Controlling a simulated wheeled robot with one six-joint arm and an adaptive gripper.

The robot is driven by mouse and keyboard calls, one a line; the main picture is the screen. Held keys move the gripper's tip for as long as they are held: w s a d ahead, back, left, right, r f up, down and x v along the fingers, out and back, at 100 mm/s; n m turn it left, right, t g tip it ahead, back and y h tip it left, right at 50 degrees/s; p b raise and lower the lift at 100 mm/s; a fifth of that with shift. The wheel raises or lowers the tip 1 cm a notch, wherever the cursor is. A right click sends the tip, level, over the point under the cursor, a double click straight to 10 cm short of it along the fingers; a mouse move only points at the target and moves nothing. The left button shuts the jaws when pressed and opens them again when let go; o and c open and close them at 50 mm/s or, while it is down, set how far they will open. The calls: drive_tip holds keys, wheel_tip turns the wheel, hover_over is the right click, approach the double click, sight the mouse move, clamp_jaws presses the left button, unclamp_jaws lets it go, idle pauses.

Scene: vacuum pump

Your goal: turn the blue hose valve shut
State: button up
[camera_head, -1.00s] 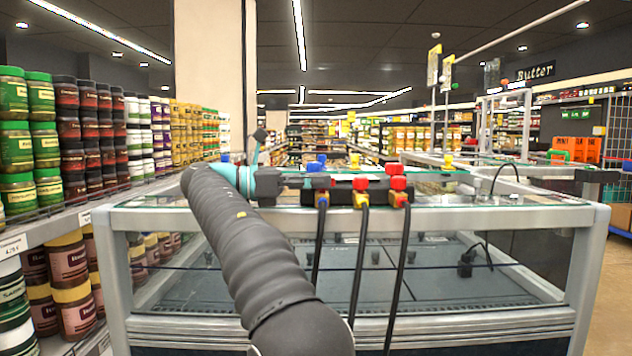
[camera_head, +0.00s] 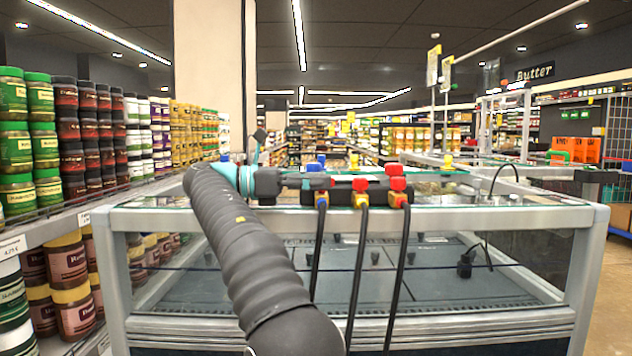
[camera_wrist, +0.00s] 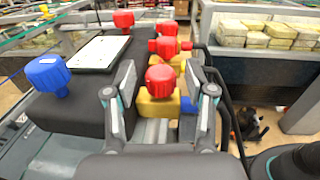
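The blue hose valve has a red knob (camera_wrist: 160,80) on a yellow body, with a blue hose collar (camera_wrist: 188,105) on its right in the wrist view. My gripper (camera_wrist: 159,70) is open, one finger on each side of this knob, with a gap visible on both sides. In the head view my gripper hides most of this valve. The blue hose collar (camera_head: 322,201) and its black hose hang below. Other red hose-valve knobs (camera_head: 398,183) sit to the right on the dark manifold.
A blue knob (camera_wrist: 48,73) stands on the dark manifold to the left in the wrist view. Another red knob (camera_wrist: 123,20) stands farther along. The manifold rests on a glass-topped display case (camera_head: 500,218). Shelves of jars (camera_head: 85,130) stand at the left.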

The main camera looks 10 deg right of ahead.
drive_tip(key=shift+s+n+t, duration=0.1)
drive_tip(key=shift+n+t, duration=0.4)
drive_tip(key=shift+t, duration=0.3)
